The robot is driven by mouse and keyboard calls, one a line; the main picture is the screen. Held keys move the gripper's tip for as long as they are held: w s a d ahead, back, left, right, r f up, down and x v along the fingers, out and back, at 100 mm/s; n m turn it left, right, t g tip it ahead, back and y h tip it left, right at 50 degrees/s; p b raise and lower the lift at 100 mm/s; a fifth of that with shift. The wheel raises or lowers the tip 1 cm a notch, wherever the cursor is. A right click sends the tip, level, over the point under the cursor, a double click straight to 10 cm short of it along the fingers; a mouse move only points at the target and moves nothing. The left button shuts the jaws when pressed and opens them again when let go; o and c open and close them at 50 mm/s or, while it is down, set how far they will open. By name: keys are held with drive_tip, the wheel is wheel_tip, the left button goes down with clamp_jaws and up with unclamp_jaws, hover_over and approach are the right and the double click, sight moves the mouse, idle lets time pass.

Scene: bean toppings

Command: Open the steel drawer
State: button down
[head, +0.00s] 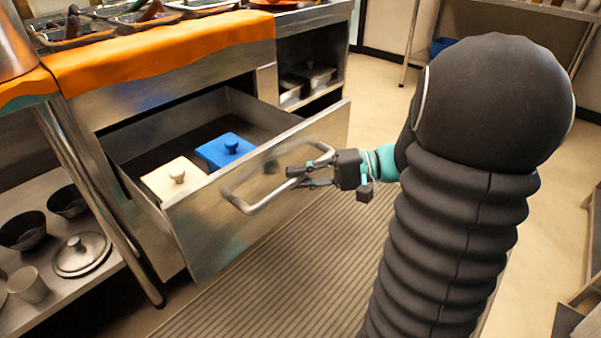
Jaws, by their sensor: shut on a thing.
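The steel drawer (215,228) stands pulled well out of the counter in the head view, its inside showing from above. A bar handle (248,207) runs across its front. My gripper (297,177) is at the right part of this handle, its fingers around the bar and shut on it. Inside the drawer are a blue lidded box (213,153) and a cream lidded box (160,182), side by side near the front. The back of the drawer is in shadow under the counter.
An orange cloth (165,50) covers the counter edge above, with trays behind it. Lower left, a shelf (75,290) holds bowls, a pot lid and a cup. A ribbed mat (300,270) covers the floor below the drawer. Open floor (375,85) shows behind.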

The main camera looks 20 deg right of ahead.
drive_tip(key=c, duration=1.1)
unclamp_jaws()
drive_tip(key=v, duration=1.2)
drive_tip(key=shift+f, duration=0.1)
